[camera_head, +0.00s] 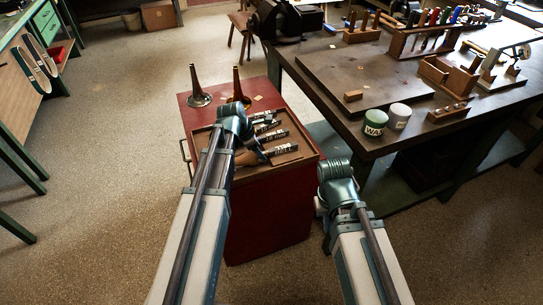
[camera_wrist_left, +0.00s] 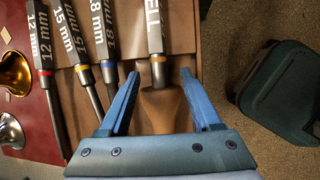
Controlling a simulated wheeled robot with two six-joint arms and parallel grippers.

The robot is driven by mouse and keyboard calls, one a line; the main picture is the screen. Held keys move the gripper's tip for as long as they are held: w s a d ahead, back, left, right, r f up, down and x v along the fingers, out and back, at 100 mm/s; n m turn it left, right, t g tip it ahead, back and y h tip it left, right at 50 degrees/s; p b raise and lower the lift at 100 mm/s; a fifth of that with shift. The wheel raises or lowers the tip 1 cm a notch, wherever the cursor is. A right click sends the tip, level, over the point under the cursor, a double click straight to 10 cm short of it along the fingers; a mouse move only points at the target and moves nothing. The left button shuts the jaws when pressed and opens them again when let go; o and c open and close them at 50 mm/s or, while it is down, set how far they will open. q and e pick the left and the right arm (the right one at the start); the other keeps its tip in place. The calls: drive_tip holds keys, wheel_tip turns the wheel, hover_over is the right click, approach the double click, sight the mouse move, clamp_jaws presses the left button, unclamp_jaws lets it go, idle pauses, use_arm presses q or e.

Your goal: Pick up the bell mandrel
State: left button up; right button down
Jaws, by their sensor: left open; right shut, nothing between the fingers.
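The bell mandrel (camera_wrist_left: 158,98) lies in the tool tray, with a grey shank marked "ELL" in view and a flared brown end. In the head view its labelled shank (camera_head: 284,149) shows at the tray's near side. My left gripper (camera_wrist_left: 160,74) is open, with one blue finger on each side of the mandrel and gaps between. In the head view my left gripper (camera_head: 238,128) is over the tray, its fingers mostly hidden by the wrist. My right gripper (camera_head: 324,204) is shut and empty beside the red cabinet, its fingertips hard to make out.
Several other mandrels (camera_wrist_left: 88,75) with size labels lie beside the bell mandrel in the tray (camera_head: 307,158). The workbench (camera_head: 330,95) with tins and racks stands at right.

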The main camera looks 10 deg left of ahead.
use_arm(q)
drive_tip(key=b+x, duration=0.2)
drive_tip(key=x, duration=0.1)
drive_tip(key=shift+f, duration=0.2)
drive_tip(key=shift+r, duration=0.15)
use_arm(e)
wheel_tip(320, 180, down, 3)
drive_tip(key=shift+r, duration=0.1)
use_arm(q)
clamp_jaws()
idle(0.8)
